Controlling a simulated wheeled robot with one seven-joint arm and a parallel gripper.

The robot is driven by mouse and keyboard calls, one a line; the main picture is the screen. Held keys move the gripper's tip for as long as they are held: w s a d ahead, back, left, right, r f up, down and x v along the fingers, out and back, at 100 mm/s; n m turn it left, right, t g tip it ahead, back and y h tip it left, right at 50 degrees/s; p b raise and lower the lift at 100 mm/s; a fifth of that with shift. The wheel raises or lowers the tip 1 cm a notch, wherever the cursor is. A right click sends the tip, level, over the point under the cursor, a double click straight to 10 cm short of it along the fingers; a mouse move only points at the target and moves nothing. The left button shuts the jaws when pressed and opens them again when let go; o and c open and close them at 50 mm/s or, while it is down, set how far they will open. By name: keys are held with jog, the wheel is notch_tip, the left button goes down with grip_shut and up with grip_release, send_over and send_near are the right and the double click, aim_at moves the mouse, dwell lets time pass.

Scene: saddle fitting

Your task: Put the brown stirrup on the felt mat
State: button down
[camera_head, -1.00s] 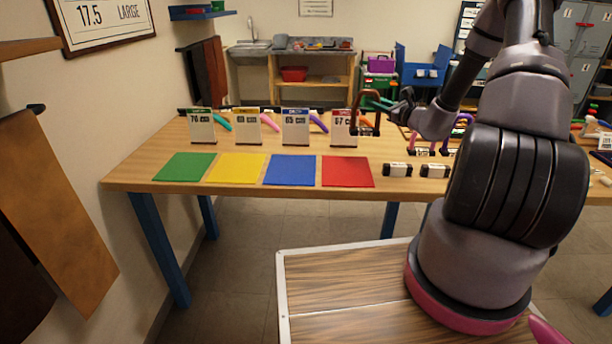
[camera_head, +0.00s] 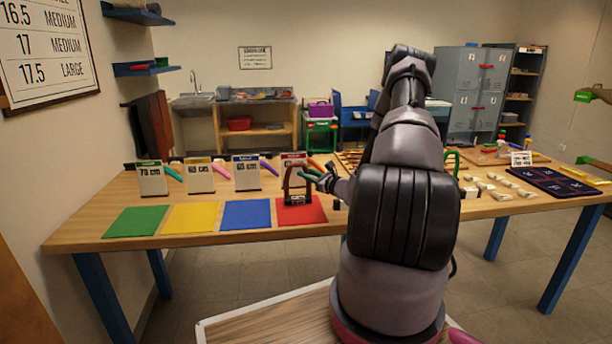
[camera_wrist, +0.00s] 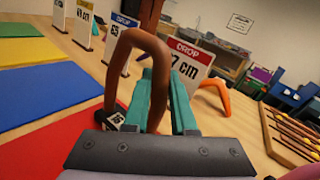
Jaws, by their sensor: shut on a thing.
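The brown stirrup (camera_head: 287,180) is an upright arch with a dark base in the head view. It stands over the red mat (camera_head: 306,217); I cannot tell whether its base touches the mat. My gripper (camera_head: 316,178) is shut on the stirrup's side from the right. In the wrist view the brown arch (camera_wrist: 122,50) rises between the teal fingers of my gripper (camera_wrist: 160,85), with one leg between them. Part of its base, with a small white label, shows at left, and the rest is hidden by the fingers. The red mat (camera_wrist: 65,150) lies below.
Blue (camera_head: 246,214), yellow (camera_head: 190,217) and green (camera_head: 135,221) mats lie in a row to the left. Number cards (camera_head: 246,172) stand behind them. A dark mat with markings (camera_head: 556,181) and several pale pieces (camera_head: 498,187) lie at the table's right.

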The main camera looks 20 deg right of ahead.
jog(key=shift+f, duration=0.1)
jog(key=c, duration=0.7)
grip_release()
jog(key=shift+c, duration=0.2)
